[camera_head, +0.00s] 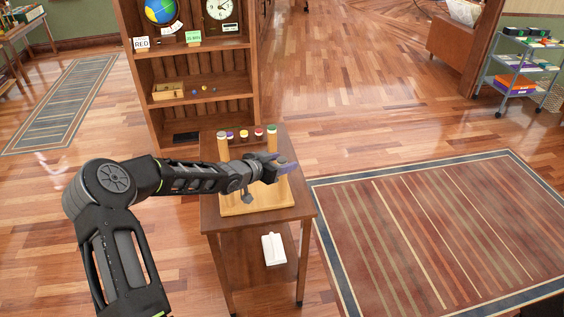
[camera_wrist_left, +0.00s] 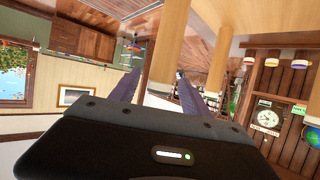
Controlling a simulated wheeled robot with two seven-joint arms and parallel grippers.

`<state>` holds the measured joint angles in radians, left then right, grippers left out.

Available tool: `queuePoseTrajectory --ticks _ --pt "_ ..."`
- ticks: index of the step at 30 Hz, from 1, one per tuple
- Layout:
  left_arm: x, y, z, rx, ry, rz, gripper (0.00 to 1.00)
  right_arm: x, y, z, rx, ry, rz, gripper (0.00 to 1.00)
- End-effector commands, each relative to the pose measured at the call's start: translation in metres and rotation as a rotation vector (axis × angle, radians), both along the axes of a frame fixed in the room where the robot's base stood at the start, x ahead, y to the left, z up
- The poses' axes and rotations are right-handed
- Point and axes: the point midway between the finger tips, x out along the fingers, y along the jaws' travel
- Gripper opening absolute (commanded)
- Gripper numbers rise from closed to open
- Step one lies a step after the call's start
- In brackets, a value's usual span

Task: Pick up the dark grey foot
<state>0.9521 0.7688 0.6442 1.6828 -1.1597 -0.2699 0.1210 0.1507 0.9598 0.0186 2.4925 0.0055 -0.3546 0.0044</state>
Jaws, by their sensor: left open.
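A wooden stand (camera_head: 258,207) with upright pale posts sits on the small brown table. My left gripper (camera_head: 285,168) reaches across the stand from the left, in front of the posts. In the left wrist view its two dark fingers (camera_wrist_left: 158,94) are apart, with a pale round post (camera_wrist_left: 166,45) showing in the gap beyond them. I cannot tell if they touch it. A small dark grey piece (camera_head: 247,198) shows just below the wrist in the head view; I cannot tell whether it is the foot or part of my gripper. My right gripper is out of view.
A white box (camera_head: 273,250) lies on the table's lower shelf. A bookcase (camera_head: 190,62) stands behind. A striped rug (camera_head: 440,235) lies on open floor at right.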

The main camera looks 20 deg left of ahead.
Motion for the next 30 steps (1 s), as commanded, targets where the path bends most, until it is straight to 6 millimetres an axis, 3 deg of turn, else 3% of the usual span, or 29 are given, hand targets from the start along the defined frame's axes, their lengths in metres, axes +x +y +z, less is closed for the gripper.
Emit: queuePoseTrajectory --ticks 4,23,30 --pt "-0.0001 -0.0001 0.0001 0.000 0.000 0.000 0.53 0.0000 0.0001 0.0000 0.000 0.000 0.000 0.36" --pt "0.0000 -0.0001 0.0002 0.000 0.000 0.000 0.02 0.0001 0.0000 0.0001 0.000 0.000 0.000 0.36" --pt "0.0000 -0.0001 0.0002 0.000 0.000 0.000 0.00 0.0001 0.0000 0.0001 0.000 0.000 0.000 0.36"
